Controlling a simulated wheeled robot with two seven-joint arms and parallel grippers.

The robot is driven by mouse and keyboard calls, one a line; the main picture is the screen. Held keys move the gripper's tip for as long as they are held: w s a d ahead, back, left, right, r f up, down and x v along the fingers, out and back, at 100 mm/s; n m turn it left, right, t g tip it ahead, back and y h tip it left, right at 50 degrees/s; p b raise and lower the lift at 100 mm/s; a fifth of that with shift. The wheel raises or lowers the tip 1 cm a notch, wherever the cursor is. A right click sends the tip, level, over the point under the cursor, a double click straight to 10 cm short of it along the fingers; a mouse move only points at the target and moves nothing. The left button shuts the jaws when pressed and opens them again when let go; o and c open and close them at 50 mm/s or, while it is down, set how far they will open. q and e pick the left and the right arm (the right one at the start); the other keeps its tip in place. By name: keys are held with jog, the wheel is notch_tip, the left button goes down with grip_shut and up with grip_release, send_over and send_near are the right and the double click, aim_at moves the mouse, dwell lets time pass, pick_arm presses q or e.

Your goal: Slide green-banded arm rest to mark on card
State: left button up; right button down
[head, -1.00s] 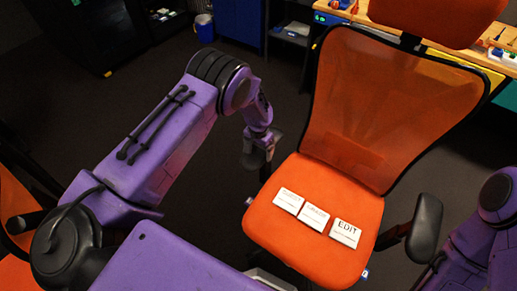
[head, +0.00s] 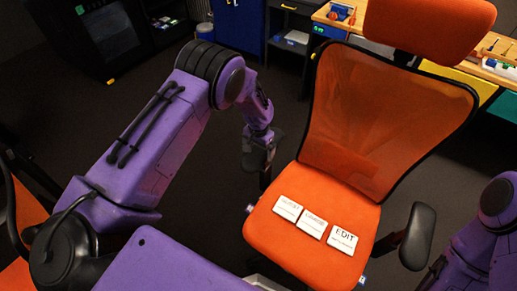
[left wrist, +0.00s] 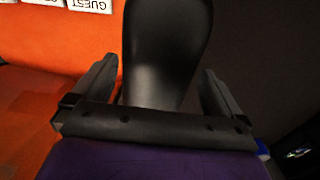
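The orange chair (head: 278,245) has two black arm rests; the right one (head: 418,238) stands clear. The left one (head: 278,142) is partly hidden by my left gripper (head: 262,145). In the left wrist view the black arm rest (left wrist: 168,45) lies between the two spread fingers of my left gripper (left wrist: 158,92), with a gap beside it. No green band shows on either arm rest. Three white cards lie on the seat: GUEST (head: 288,208), a middle one (head: 312,223) with unclear print, and EDIT (head: 343,239). My right gripper is out of view.
The mesh backrest (head: 385,120) and headrest (head: 428,30) rise behind the seat. A wooden workbench (head: 375,35) stands behind, with blue cabinets (head: 238,25) and a bucket (head: 204,31) to its left. Another orange chair (head: 28,215) is at the far left. The dark floor between is clear.

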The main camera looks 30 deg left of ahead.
pick_arm(q)
notch_tip(320, 180, up, 10)
jog(key=b, duration=0.2)
jog(key=shift+r, duration=0.25)
